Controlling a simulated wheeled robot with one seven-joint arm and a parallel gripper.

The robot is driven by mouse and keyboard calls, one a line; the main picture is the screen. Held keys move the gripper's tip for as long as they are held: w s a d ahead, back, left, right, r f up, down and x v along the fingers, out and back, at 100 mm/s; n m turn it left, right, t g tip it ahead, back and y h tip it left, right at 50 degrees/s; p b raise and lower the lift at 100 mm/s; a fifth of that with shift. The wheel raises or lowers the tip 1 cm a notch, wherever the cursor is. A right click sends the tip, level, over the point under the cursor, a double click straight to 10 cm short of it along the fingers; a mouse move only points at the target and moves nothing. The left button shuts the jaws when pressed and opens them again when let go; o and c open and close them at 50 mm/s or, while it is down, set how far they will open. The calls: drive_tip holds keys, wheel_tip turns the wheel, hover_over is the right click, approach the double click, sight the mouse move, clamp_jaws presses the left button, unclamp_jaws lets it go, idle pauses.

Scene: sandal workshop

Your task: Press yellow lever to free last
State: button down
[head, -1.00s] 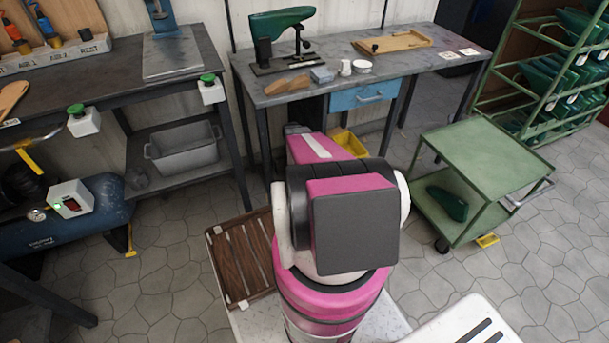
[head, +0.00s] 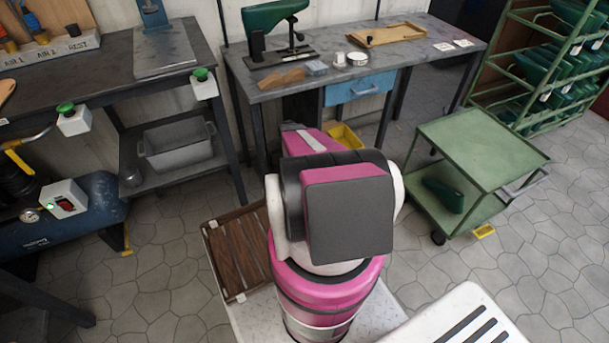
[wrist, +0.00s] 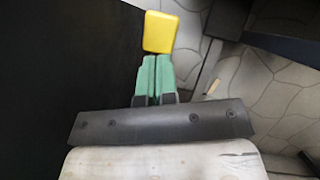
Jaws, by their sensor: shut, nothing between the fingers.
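A dark green last (head: 272,16) is mounted upside down on a black stand (head: 279,58) on the back bench. In the wrist view my gripper (wrist: 154,60) has its two green fingers shut together and empty. A yellow piece with rounded corners (wrist: 160,32) lies just beyond the fingertips; it may be the lever's end, and I cannot tell if they touch. My gripper is hidden behind my own arm in the head view. A yellow handle (head: 18,161) also shows at the far left edge, by the blue tank.
The back bench (head: 420,70) holds a wooden tray (head: 396,37), small tins and wedges. A yellow bin (head: 345,138) sits under it. A green trolley (head: 480,148) stands right, with another green last (head: 444,194) on its lower shelf. Tiled floor (head: 530,270) is open at lower right.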

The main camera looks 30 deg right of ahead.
drive_tip(key=shift+x, duration=2.1)
drive_tip(key=shift+f, duration=1.55)
drive_tip(key=shift+r, duration=0.2)
drive_tip(key=w, duration=0.2)
drive_tip(key=w+a+r, duration=0.1)
drive_tip(key=shift+r, duration=0.1)
drive_tip(key=v, duration=1)
drive_tip(key=shift+r, duration=0.3)
